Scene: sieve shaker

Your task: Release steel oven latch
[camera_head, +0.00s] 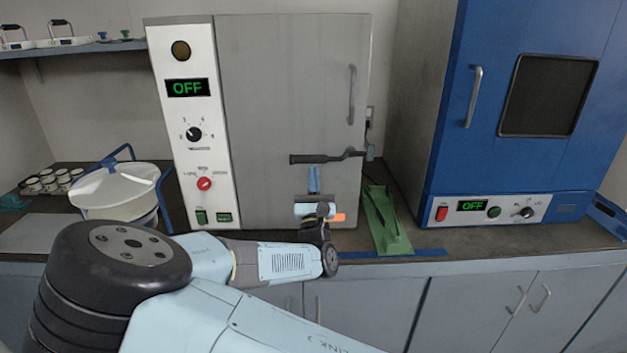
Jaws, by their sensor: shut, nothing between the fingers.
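The steel oven (276,75) stands on the counter with its grey door shut against the body. Its latch (325,158) is a dark lever lying about level across the lower door, with its pivot end at the right edge of the door. A vertical door handle (351,95) is above the latch on the right. My gripper (313,172) points up in front of the lower door, just below the left half of the latch lever. Its fingers are shut and hold nothing. I cannot tell whether the fingertips touch the lever.
A white lidded pot with a blue frame (118,190) stands left of the steel oven. A green tray (386,220) is right of my gripper. A blue oven (530,110) stands at the right. Small cups (48,182) are far left. Counter space right of the green tray is mostly clear.

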